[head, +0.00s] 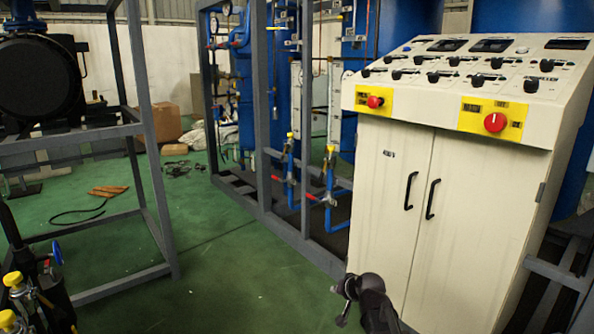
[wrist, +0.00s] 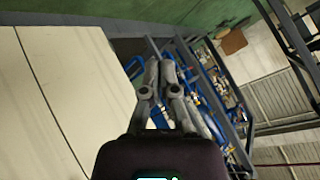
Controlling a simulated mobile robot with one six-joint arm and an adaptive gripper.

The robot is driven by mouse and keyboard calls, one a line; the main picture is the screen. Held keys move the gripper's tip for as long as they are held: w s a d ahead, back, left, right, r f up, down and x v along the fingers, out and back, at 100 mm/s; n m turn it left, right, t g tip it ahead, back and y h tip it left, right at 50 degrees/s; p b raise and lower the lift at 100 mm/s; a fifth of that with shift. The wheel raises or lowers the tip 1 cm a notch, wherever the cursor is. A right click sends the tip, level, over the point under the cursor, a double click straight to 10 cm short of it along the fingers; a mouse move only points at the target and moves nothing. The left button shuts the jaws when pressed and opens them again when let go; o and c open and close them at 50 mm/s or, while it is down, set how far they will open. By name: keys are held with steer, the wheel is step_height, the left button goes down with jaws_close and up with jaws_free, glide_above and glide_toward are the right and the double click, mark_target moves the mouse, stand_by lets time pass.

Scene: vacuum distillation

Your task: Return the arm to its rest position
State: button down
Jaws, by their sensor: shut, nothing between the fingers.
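My gripper (wrist: 160,68) shows in the wrist view with its two grey fingers close together and nothing between them. In the head view my dark arm (head: 374,302) shows at the bottom edge, in front of the lower part of the cream control cabinet (head: 413,222). The finger details are too small to make out there. The cabinet's pale surface (wrist: 50,110) fills the left of the wrist view, beside the fingers. I cannot tell how far the gripper is from it.
The cabinet carries red buttons on yellow plates (head: 495,122) and several black switches. A grey frame (head: 264,120) with blue pipes (head: 328,200) stands left of it. Another grey frame (head: 160,190) stands at left. Green floor (head: 225,270) between them is mostly clear.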

steer(key=s+d+f+n+g+h+p, duration=0.1)
steer(key=s+d+g, duration=0.15)
steer(key=s, duration=0.45)
steer(key=s+d+f+n+g+h+p, duration=0.1)
steer(key=s+g+h, duration=0.15)
steer(key=s, duration=0.35)
steer(key=s+d+f+g+h, duration=0.1)
steer(key=s+d+f+g, duration=0.1)
steer(key=s+g, duration=0.35)
step_height(320, 180, up, 37)
steer(key=t+p, duration=0.2)
steer(key=p, duration=3.5)
steer(key=shift+s+a+r, duration=0.15)
steer(key=shift+s+r, duration=0.05)
steer(key=shift+s, duration=0.25)
